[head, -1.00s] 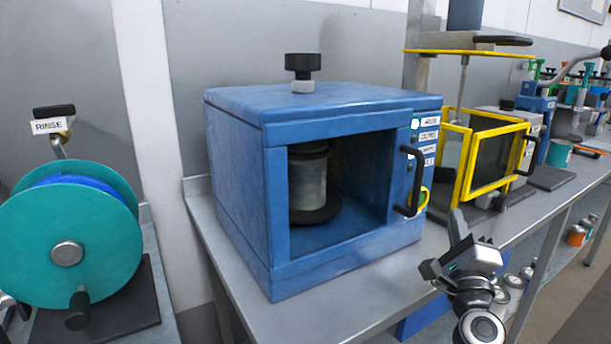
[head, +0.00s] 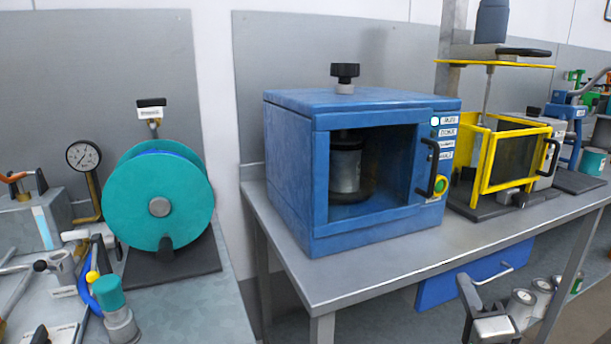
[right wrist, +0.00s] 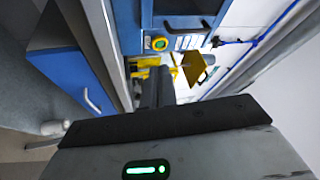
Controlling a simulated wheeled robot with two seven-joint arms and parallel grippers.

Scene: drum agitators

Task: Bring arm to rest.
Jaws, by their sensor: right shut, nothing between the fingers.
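My right gripper (head: 466,285) is at the bottom of the head view, in front of and below the edge of the grey bench (head: 335,283). It is shut and empty and touches nothing that I can see. In the right wrist view its closed dark fingers (right wrist: 155,88) point toward the bench machines. My left gripper is in neither view.
A blue box machine (head: 285,185) with an open front holds a metal can (head: 346,172). A yellow-framed machine (head: 487,160) stands to its right. A blue drawer (head: 440,291) and several cans (head: 522,300) are below. A teal reel (head: 135,205) stands left.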

